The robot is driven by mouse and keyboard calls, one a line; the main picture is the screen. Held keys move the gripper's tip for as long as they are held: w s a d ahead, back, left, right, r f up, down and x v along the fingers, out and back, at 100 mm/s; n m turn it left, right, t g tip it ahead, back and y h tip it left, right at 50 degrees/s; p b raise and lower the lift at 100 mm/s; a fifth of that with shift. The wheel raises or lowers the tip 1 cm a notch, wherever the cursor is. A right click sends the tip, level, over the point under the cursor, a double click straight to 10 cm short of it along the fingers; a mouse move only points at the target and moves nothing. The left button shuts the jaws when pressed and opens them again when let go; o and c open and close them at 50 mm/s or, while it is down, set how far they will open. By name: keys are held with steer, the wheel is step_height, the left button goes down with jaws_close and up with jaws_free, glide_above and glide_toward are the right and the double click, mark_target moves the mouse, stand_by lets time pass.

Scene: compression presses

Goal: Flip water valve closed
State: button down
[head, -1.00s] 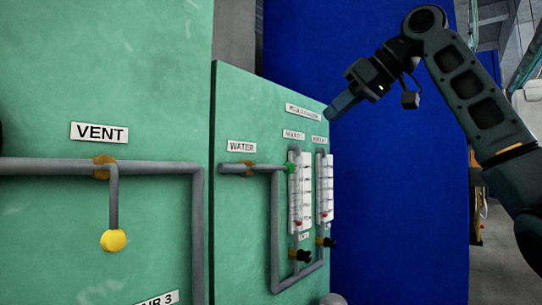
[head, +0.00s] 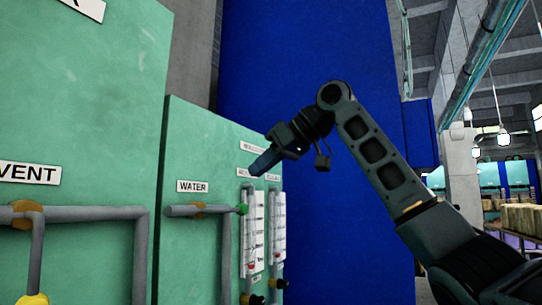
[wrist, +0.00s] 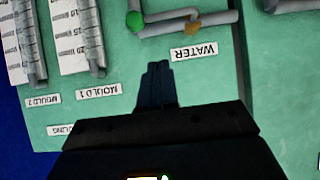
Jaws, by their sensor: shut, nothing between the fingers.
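The water valve has an orange hub (head: 199,207) on a grey pipe below the WATER label (head: 193,186). Its grey handle lies level, pointing right to a green ball (head: 241,209). The wrist view, upside down, also shows the green ball (wrist: 134,21), the hub (wrist: 191,27) and the label (wrist: 194,53). My gripper (head: 262,163) is shut and empty. In the head view it is up and right of the green ball, over the labels above the flow meters. In the wrist view the fingertips (wrist: 157,85) point toward the panel, apart from the handle.
Two flow meters (head: 253,228) stand right of the valve, with black knobs below. The VENT valve (head: 27,214) is on the nearer green panel at left. A blue wall (head: 340,215) is behind my arm. Open hall lies at far right.

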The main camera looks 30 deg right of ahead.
mark_target(228, 210)
steer(key=w+a+f+p, duration=0.2)
steer(key=w+f, duration=0.1)
steer(key=f, duration=0.3)
steer(key=shift+w+a+f, duration=0.25)
steer(key=shift+w+a, duration=0.1)
steer(key=shift+s+f, duration=0.1)
steer(key=shift+f, duration=0.05)
